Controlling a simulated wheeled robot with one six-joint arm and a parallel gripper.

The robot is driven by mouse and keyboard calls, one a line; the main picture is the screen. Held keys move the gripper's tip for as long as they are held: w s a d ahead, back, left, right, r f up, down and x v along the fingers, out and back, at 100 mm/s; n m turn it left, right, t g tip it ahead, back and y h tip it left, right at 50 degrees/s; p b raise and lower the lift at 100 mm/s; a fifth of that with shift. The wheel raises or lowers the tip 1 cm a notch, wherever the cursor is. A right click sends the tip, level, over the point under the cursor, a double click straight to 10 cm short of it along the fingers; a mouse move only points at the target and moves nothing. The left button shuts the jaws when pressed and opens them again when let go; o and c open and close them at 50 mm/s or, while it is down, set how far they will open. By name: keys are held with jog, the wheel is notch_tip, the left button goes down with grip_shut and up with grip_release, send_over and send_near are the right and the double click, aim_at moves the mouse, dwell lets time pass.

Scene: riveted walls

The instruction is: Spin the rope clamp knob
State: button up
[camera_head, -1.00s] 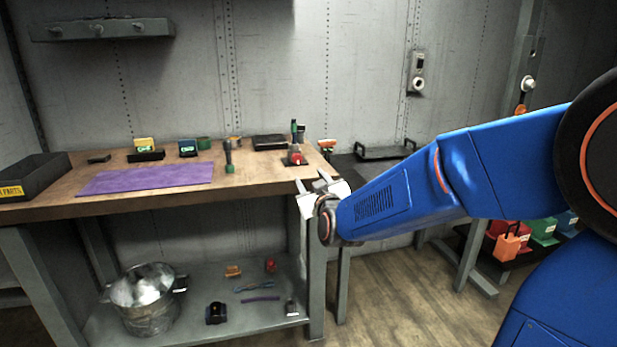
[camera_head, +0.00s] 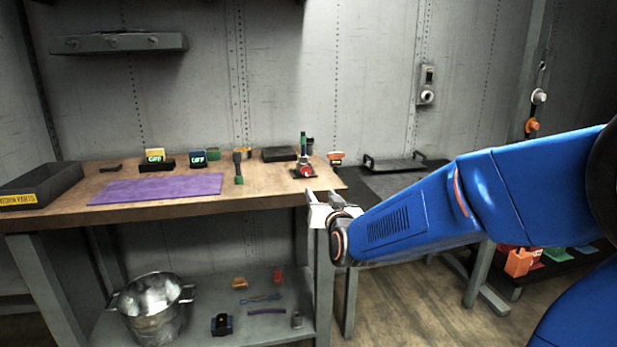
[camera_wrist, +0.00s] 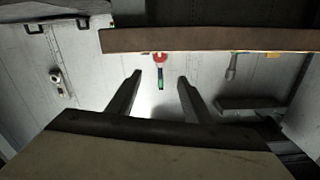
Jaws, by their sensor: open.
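A small upright device (camera_head: 304,158) with a green handle and a red round part low on its front stands at the bench's right end. I cannot tell for sure that it is the rope clamp. In the wrist view its red part (camera_wrist: 160,58) and green part (camera_wrist: 160,84) show upside down, framed between my fingers but apart from them. My gripper (camera_head: 318,203) is open and empty, near the bench's front right corner, nearer to me than the device. The fingers show in the wrist view (camera_wrist: 159,80). A white knob (camera_head: 538,97) and an orange knob (camera_head: 532,125) are on the right wall.
The wooden bench (camera_head: 270,190) has a purple mat (camera_head: 155,189), a dark parts bin (camera_head: 40,185) and several small items. Its front edge is close to my gripper. A metal pot (camera_head: 155,307) stands on the lower shelf. A wall box (camera_head: 426,85) hangs behind.

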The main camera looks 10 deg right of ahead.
aim_at(307, 173)
jog(key=w, duration=1.7)
jog(key=c, duration=1.1)
